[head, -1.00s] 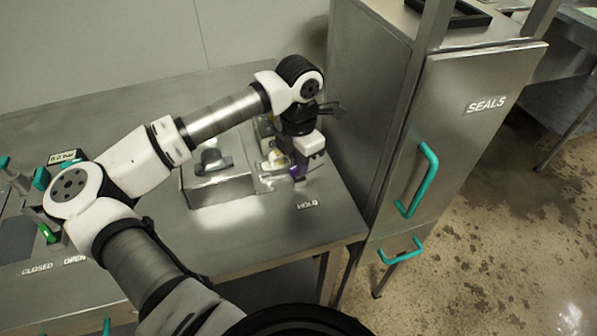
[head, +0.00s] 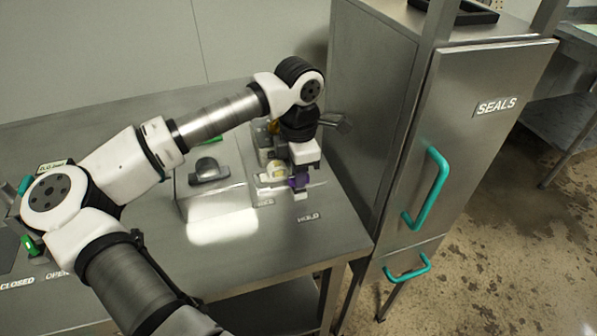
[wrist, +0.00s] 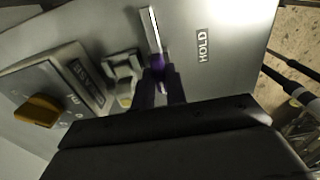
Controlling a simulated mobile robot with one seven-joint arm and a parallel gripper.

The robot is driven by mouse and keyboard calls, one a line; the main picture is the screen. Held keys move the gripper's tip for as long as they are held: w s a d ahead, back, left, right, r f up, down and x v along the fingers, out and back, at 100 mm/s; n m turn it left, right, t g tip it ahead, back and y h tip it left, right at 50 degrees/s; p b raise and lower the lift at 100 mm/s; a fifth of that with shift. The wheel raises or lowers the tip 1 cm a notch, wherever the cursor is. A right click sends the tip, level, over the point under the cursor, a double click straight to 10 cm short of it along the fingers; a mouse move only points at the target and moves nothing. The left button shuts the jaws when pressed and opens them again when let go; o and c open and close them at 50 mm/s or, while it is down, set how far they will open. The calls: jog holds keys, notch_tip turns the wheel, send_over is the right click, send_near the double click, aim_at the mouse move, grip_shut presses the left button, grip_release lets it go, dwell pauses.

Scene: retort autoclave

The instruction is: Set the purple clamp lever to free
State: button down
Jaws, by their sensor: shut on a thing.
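The purple clamp lever (head: 299,184) stands on the steel bench, below my gripper (head: 300,178) in the head view. In the wrist view the purple lever (wrist: 157,66) sits between my two dark fingers (wrist: 159,90), which are shut on it. A thin pale metal bar (wrist: 150,30) runs from the lever toward the top. The "HOLD" label (head: 308,217) lies on the bench right of the lever and also reads clearly in the wrist view (wrist: 203,45). Another label (head: 264,203) lies left of the lever, too blurred to read.
A steel box with a dark knob (head: 208,171) stands to the left. The wrist view shows a panel with an orange knob (wrist: 38,111). The tall "SEALS" cabinet (head: 455,130) with teal handles rises close on the right. The bench front (head: 270,250) is clear.

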jog(key=c, duration=1.4)
grip_release()
jog(key=shift+c, duration=0.2)
notch_tip(320, 180, up, 14)
jog(key=b, duration=0.1)
jog(key=shift+s+f, duration=0.1)
